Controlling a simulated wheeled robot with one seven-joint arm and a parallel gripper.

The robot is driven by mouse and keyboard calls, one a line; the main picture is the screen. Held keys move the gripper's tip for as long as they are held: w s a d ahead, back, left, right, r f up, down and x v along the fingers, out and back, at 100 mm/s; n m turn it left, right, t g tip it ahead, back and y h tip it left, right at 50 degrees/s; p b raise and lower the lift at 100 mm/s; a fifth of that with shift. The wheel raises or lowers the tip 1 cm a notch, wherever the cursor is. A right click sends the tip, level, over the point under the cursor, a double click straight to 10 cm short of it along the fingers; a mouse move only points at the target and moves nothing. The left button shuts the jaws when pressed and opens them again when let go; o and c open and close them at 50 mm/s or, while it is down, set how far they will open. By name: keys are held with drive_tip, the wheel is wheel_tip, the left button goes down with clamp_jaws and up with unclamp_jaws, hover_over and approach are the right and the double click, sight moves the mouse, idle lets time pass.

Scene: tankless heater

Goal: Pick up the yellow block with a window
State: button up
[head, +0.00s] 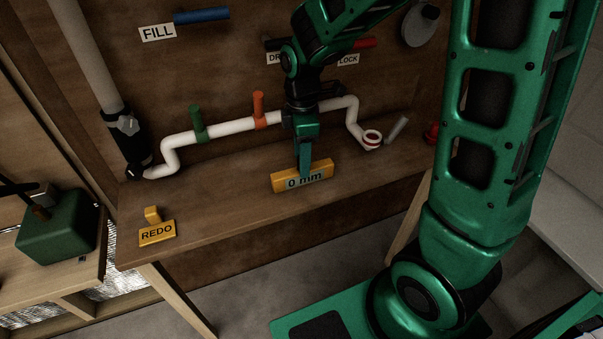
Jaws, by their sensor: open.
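The yellow block with a window (283,184) sits on the wooden shelf. Its window reads "0 mm". My gripper (304,172) points down right at the block, with a finger in front of its upper middle part. The far finger is hidden, and I cannot tell whether the fingers touch the block. The gripper is open.
The wooden shelf (215,205) carries a white pipe (235,126) with green (198,124) and orange (259,110) handles behind the block. A yellow "REDO" piece (157,232) lies at the shelf's left. The shelf between it and the block is clear.

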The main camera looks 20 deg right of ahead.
drive_tip(key=shift+f, duration=0.25)
clamp_jaws()
drive_tip(key=shift+r, duration=0.1)
drive_tip(key=shift+r, duration=0.6)
wheel_tip(320, 180, up, 3)
drive_tip(key=shift+f, duration=0.15)
drive_tip(key=s+a+r, duration=0.4)
drive_tip(key=a+r, duration=0.3)
drive_tip(key=a, duration=0.4)
drive_tip(key=shift+s, duration=0.15)
